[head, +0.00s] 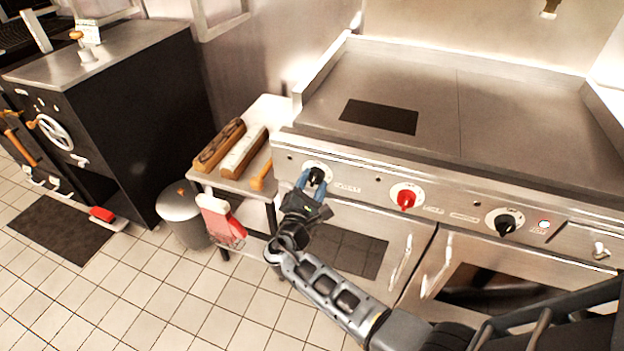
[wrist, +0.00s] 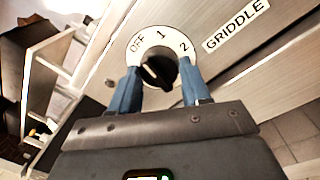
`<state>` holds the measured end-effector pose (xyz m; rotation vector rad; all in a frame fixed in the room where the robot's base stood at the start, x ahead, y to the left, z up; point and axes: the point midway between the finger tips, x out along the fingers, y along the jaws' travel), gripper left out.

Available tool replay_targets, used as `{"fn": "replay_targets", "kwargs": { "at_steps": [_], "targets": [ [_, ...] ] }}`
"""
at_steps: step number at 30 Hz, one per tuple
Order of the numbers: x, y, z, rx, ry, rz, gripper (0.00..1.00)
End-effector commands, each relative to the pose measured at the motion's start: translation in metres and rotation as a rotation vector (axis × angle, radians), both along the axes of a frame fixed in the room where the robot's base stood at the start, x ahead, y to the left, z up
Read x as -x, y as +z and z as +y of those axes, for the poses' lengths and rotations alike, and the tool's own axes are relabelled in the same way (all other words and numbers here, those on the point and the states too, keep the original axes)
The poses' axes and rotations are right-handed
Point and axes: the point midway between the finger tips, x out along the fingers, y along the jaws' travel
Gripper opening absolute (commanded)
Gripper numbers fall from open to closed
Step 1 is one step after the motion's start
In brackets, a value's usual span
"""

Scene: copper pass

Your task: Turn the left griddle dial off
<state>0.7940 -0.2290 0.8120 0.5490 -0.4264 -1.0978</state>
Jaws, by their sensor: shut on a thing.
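The left griddle dial (head: 316,176) is a black knob on a white round plate at the left of the griddle's front panel. In the wrist view the dial (wrist: 158,69) sits below the marks OFF, 1 and 2, with a GRIDDLE label to the right. Its pointer seems to lean toward the OFF side, but its exact setting is unclear. My gripper (head: 310,184) is at the panel, its blue fingers on either side of the knob and shut on it. The fingers also show in the wrist view (wrist: 160,90) and hide the plate's lower sides.
A red dial (head: 406,198) and another black dial (head: 504,223) sit further right on the panel. Oven door handles (head: 402,262) stick out below.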

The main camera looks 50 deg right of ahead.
Motion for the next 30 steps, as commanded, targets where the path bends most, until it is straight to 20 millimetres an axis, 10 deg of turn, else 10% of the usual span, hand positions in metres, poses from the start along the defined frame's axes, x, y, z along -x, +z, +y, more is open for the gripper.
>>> {"fn": "replay_targets", "kwargs": {
  "at_steps": [28, 29, 30],
  "targets": [
    [-0.0007, -0.0005, 0.0005, 0.068, 0.005, 0.192, 0.17],
    [-0.0006, -0.0005, 0.0006, 0.068, 0.005, 0.192, 0.48],
    [-0.0006, -0.0005, 0.0005, 0.069, 0.004, 0.192, 0.52]
  ]
}}
